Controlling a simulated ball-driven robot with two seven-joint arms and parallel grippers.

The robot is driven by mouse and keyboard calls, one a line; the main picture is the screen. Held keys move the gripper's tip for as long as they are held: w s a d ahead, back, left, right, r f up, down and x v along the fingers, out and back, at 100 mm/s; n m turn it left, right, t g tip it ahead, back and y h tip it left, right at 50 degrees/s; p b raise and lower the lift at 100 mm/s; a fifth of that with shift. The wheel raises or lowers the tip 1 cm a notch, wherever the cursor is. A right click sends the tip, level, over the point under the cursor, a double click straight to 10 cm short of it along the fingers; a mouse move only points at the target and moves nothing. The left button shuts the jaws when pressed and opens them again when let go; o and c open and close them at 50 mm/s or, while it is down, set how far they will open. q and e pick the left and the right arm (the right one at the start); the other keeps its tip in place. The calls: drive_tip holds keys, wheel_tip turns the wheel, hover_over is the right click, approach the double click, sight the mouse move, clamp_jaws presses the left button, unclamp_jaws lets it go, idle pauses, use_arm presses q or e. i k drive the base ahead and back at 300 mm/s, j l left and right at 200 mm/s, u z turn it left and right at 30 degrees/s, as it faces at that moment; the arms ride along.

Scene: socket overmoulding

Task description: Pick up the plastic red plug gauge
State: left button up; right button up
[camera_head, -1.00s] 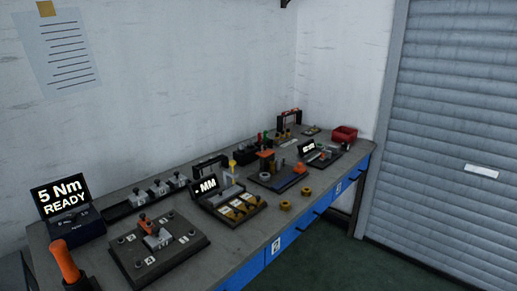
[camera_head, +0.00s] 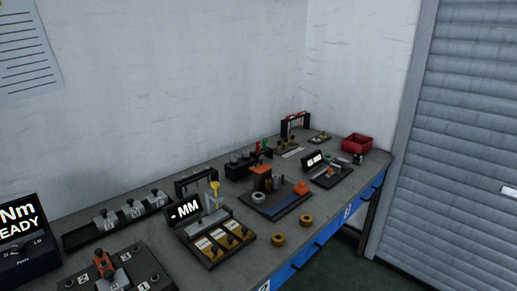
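A small red upright piece (camera_head: 257,147) stands beside a green one (camera_head: 265,144) toward the back of the bench, behind a fixture with an orange top. It may be the red plug gauge, but it is too small to tell. A black block with several round grey pieces (camera_head: 240,164) is just left of it. Neither of my grippers is in view.
The grey bench (camera_head: 345,190) runs along the wall. A red bin (camera_head: 357,142) is at its far end. A fixture with an orange top (camera_head: 261,169), a gauge with a display (camera_head: 185,209) and two brass rings (camera_head: 278,239) are nearer. A roller shutter (camera_head: 450,150) is at right.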

sight(257, 143)
drive_tip(key=i+l, duration=0.2)
drive_tip(key=l, duration=0.15)
drive_tip(key=i+l+u, duration=0.1)
drive_tip(key=i+l, duration=0.35)
drive_tip(key=l, duration=0.2)
drive_tip(key=i+l+u, duration=0.1)
drive_tip(key=l, duration=0.25)
drive_tip(key=i+l, duration=0.3)
drive_tip(key=i+l+u, duration=0.1)
drive_tip(key=l, duration=0.3)
drive_tip(key=i, duration=0.1)
